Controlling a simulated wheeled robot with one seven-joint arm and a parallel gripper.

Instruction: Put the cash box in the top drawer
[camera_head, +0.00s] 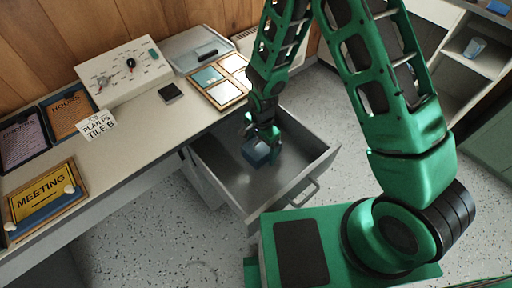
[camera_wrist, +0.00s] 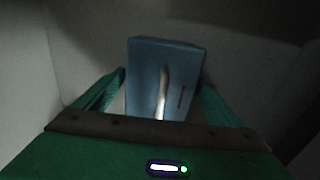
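The cash box is a small blue box (camera_head: 256,152) inside the open top drawer (camera_head: 309,163), near the drawer's back half. In the wrist view the blue box (camera_wrist: 163,75) shows a light handle and a dark slot on its face. My gripper (camera_head: 262,140) reaches down into the drawer at the box. In the wrist view its green fingers (camera_wrist: 160,92) stand on both sides of the box, close to its edges. Whether both fingers press on it, and whether the box rests on the drawer floor, I cannot tell.
The drawer is pulled out under the desk (camera_head: 150,125), with its handle (camera_head: 300,194) at the front. On the desk are a control panel (camera_head: 124,70), framed cards (camera_head: 218,80) and a yellow meeting sign (camera_head: 44,196). Shelves (camera_head: 476,52) stand at the right. Speckled floor is free left of the drawer.

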